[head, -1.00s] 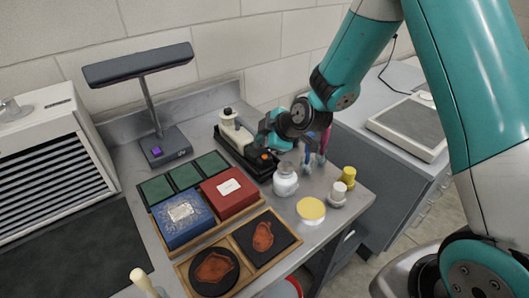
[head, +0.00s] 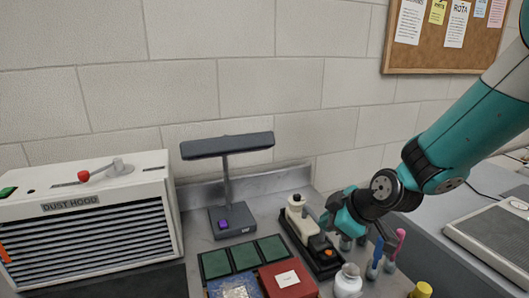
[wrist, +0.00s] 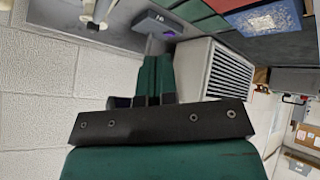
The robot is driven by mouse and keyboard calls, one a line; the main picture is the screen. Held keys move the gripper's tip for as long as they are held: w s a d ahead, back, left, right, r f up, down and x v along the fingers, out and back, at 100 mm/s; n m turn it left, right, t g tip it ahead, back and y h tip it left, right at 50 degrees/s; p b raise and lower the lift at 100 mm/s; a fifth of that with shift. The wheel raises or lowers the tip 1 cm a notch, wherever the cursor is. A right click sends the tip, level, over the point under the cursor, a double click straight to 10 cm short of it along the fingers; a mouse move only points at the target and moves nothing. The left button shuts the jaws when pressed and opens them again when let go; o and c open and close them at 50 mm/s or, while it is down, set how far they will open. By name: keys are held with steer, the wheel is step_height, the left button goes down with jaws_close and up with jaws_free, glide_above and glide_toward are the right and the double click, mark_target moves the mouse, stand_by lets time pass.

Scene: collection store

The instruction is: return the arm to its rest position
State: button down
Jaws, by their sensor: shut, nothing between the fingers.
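My gripper (head: 338,213), teal with a black wrist joint, is at the right of the bench in the head view. It appears in front of, or above, a black tray with a white device (head: 297,208); the height gap is unclear. In the wrist view my gripper (wrist: 157,62) shows its two teal fingers together, with nothing held. The arm reaches in from the right edge.
A desk lamp (head: 228,148) stands left of my gripper, and the dust hood (head: 105,205) is farther left. Red box (head: 287,282), blue box (head: 235,288), white jar (head: 348,281) and colored tools (head: 398,240) crowd the front. A noticeboard (head: 400,55) hangs behind.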

steer(key=s+a+r+m+g, duration=0.1)
steer(key=s+r+m+g, duration=0.2)
steer(key=s, duration=0.9)
steer(key=s+r+m+g, duration=0.2)
steer(key=s+r, duration=0.5)
steer(key=s, duration=0.5)
steer(key=shift+s+a+r+m+g+h, duration=0.15)
steer(key=shift+a+r+m+g+h, duration=0.25)
